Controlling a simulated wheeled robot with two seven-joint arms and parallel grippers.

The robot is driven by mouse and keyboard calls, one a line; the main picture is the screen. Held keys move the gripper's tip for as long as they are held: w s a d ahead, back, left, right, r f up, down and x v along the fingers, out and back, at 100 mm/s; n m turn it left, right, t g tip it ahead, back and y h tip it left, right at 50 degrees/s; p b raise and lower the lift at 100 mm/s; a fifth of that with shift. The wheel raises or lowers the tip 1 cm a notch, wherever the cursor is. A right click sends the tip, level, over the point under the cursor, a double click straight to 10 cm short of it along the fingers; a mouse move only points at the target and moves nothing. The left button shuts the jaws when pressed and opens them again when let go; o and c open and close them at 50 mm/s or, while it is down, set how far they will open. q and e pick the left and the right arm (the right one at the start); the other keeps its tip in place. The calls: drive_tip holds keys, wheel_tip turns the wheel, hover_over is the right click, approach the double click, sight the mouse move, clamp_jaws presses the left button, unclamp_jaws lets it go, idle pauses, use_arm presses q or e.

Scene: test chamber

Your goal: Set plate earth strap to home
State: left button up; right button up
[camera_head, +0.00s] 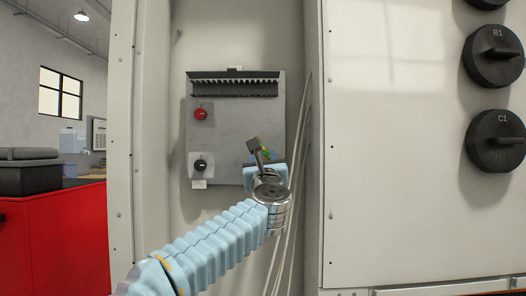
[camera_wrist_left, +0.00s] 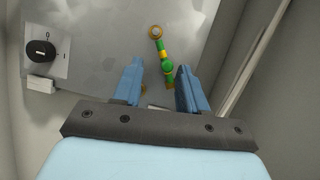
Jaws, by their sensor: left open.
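A green and yellow earth strap (camera_wrist_left: 163,50) lies against the grey plate (camera_wrist_left: 110,30) in the left wrist view. Its upper end has a round metal lug, and its lower part runs down between my fingers. In the head view only a small green and yellow bit of the strap (camera_head: 265,153) shows beside my wrist. My left gripper (camera_wrist_left: 159,66) is open, with one blue finger on each side of the strap's lower part. I cannot tell whether either finger touches it. In the head view my left gripper (camera_head: 262,150) is at the plate's lower right, partly hidden by my wrist.
The plate (camera_head: 235,125) hangs in a narrow cabinet bay. It carries a red knob (camera_head: 200,114) and a black rotary switch (camera_head: 200,164). Pale cables (camera_head: 298,150) run down at the right. Large dials (camera_head: 495,140) sit on the right panel; a red cabinet (camera_head: 60,240) stands left.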

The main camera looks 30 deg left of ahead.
use_arm(q)
drive_tip(key=shift+w+a+r, duration=0.25)
drive_tip(key=shift+w+a, duration=0.1)
drive_tip(key=shift+w, duration=0.25)
clamp_jaws()
